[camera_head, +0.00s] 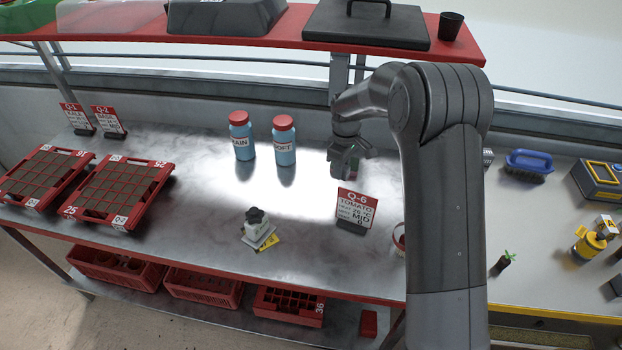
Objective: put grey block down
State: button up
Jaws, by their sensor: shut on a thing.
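My gripper (346,160) hangs over the back right of the steel bench, behind the red and white Q-6 tomato card. It is shut on the grey block (341,169), which is small in this view and partly hidden by the fingers. The block appears held above the bench top, just behind the card; the exact gap beneath it cannot be told.
The Q-6 card (356,210) stands close in front of my gripper. Two blue bottles with red caps (242,140) (284,143) stand to its left. A white device with a black knob (256,226) sits nearer the front. Red trays (118,190) are at far left. Bench between is clear.

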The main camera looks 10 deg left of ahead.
send_over(319, 189)
notch_tip(319, 189, down, 4)
jog(key=shift+s+f, duration=0.1)
jog(key=shift+f, duration=1.95)
jog(key=shift+f, duration=0.1)
jog(key=o, duration=1)
notch_tip(319, 189, up, 12)
jog(key=shift+r, duration=0.1)
